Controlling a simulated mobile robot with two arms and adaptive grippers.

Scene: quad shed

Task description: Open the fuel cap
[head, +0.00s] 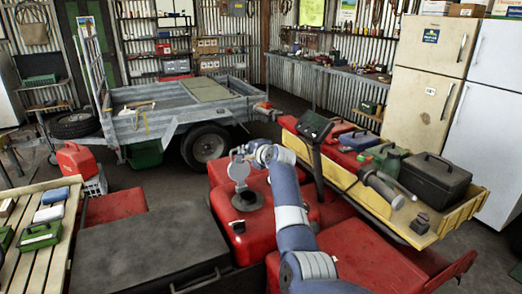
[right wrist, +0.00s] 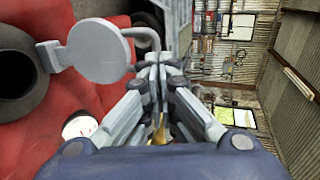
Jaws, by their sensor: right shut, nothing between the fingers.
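The fuel cap (head: 238,168) is a grey disc on a hinge, standing up and swung away from the dark round filler neck (head: 247,201) on the red tank (head: 262,222). In the right wrist view the cap (right wrist: 98,50) is at upper left, and the dark filler opening (right wrist: 18,75) is uncovered at the left edge. A thin bent grey rod runs from behind the cap towards my fingers. My right gripper (head: 240,154) is at the cap's upper edge; whether it touches is unclear. Its fingers (right wrist: 153,65) are shut and empty. My left gripper is out of view.
A black console on a post (head: 315,127) stands close right of my right arm. A yellow-sided tray (head: 440,229) holds a black toolbox, a torch and cans. A grey trailer (head: 165,122) stands behind. A slatted bench (head: 55,250) is at left.

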